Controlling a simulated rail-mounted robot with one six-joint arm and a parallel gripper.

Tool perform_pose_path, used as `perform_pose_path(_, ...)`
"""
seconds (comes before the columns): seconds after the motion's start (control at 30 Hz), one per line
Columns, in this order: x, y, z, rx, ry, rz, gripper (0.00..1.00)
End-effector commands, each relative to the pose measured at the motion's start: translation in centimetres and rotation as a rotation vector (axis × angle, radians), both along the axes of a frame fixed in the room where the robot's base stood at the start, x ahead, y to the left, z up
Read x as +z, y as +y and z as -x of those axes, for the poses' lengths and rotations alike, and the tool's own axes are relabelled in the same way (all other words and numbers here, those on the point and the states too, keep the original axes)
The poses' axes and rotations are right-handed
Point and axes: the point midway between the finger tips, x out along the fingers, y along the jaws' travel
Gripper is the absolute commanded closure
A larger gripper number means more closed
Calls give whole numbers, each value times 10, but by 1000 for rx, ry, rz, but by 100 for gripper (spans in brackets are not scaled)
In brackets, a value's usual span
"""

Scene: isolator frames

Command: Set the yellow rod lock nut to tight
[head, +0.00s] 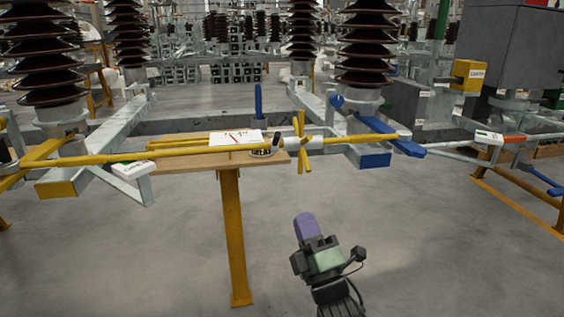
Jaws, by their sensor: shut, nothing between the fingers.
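The yellow rod (190,155) runs level across the left half of the head view, ending near the middle. At its right end sits a yellow winged part (301,150), apparently the lock nut, around a pale grey sleeve (318,143). Whether it is loose or tight cannot be told. My gripper (304,226), with a purple tip, is shut and empty. It appears below the winged part in the picture, apart from it, over the bare floor.
A wooden shelf (190,182) on a yellow post (235,240) bears a white paper (235,137) and a labelled round item (261,151). A blue lever (375,122) is right of the nut. Brown insulators (372,50) stand behind. The front floor is clear.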

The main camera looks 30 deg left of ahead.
Motion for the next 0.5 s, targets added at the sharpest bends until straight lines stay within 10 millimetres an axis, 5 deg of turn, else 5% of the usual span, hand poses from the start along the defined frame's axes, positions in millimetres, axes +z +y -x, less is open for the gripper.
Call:
perform_pose_path(0.13, 25, -13, 20, -71, -244, -66, 100)
perform_pose_path(0.5, 42, -1, 12, -88, -257, -54, 100)
